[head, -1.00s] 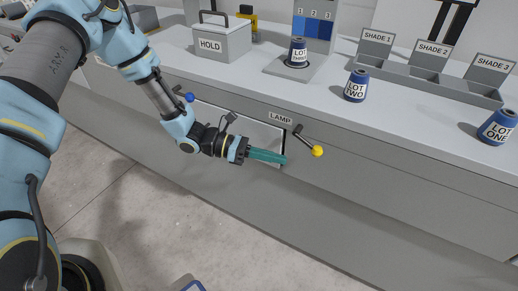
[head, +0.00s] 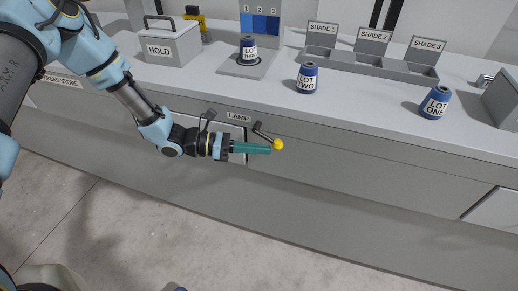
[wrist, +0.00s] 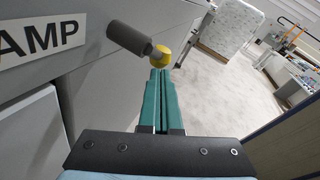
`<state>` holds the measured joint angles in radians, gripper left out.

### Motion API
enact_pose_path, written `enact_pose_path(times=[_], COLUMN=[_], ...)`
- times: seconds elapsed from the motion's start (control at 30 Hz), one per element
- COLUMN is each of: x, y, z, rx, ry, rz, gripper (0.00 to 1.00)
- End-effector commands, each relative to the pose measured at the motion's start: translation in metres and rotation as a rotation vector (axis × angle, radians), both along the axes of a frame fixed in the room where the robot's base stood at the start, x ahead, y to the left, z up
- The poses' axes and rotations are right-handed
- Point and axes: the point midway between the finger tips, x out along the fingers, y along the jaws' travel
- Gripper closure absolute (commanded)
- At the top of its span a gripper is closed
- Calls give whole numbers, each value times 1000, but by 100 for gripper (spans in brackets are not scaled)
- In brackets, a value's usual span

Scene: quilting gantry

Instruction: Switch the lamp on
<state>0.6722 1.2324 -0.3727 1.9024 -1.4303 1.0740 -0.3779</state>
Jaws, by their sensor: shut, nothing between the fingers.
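The lamp control is a dark lever with a yellow knob (head: 278,144) on the front of the bench, beside the LAMP label (head: 239,117). The lever slants down to the right from its pivot. In the wrist view the yellow knob (wrist: 160,55) is just beyond my fingertips, and the LAMP label (wrist: 42,37) is at the upper left. My gripper (head: 268,149) is shut and empty, its teal fingers close to the knob on its left side. In the wrist view the fingertips (wrist: 160,75) lie right below the knob; I cannot tell whether they touch it.
On the bench top are the HOLD box (head: 170,46), the lot three spool (head: 249,50) on a plate, the lot two spool (head: 307,78), the lot one spool (head: 435,102) and the shade tray (head: 370,68). The floor (head: 150,225) before the bench is clear.

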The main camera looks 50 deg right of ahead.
Motion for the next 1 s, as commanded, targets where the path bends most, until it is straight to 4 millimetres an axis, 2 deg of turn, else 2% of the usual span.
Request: enact_pose_path(times=[0.63,1.0], x=[-4,-12], y=[-2,-4], z=[0,3], rx=[-39,-121], ry=[117,363], rz=[3,5], gripper=[100,100])
